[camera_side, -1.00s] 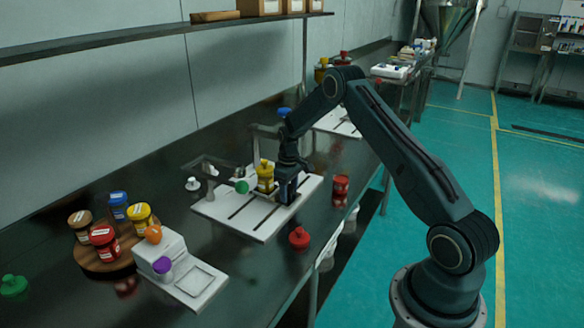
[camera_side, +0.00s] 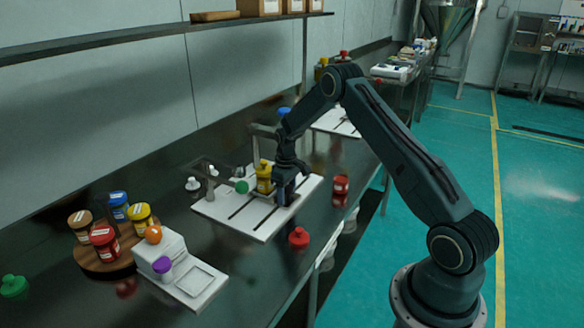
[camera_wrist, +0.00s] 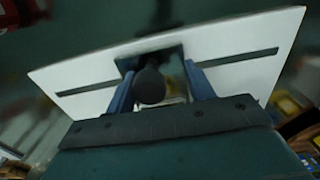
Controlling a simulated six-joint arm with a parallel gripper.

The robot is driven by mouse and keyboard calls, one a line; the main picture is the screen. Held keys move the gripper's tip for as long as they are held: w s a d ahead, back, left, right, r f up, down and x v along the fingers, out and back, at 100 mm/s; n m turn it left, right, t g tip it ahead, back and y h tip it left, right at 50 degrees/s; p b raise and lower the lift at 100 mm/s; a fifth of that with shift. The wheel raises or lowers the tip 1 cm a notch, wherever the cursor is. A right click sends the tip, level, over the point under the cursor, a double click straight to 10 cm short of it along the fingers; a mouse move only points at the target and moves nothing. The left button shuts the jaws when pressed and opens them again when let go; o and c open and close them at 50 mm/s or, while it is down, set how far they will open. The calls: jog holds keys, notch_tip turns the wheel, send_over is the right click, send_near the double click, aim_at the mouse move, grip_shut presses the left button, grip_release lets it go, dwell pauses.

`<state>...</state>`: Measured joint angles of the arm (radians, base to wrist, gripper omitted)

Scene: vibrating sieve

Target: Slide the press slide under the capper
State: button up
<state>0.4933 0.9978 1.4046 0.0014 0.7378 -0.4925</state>
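The press slide is a dark plate with a round dark knob (camera_wrist: 150,85), set in the slotted white base board (camera_wrist: 85,75). The board also shows in the side view (camera_side: 262,232). A yellow jar (camera_side: 264,182) stands upright at the slide, just left of my gripper (camera_side: 287,192). In the wrist view my gripper (camera_wrist: 160,88) has its two blue fingers apart, one on each side of the knob, with a visible gap on the right. The capper seems to be the grey bracket (camera_side: 262,129) behind the jar, partly hidden by my arm.
A second grey bracket (camera_side: 208,165) and a green knob (camera_side: 241,187) are left of the jar. A red cap (camera_side: 299,237) and a red jar (camera_side: 341,185) are near the front edge. A round wooden tray (camera_side: 92,262) holds several jars; a white stand (camera_side: 200,285) is beside it.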

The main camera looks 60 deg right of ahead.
jog(key=shift+a, duration=6)
jog(key=o, duration=1.1)
jog(key=shift+r, duration=0.1)
jog(key=shift+w+r, duration=0.1)
jog(key=shift+r, duration=3.1)
jog(key=shift+a+r, duration=0.15)
jog(key=shift+r, duration=1.15)
jog(key=shift+c, duration=0.7)
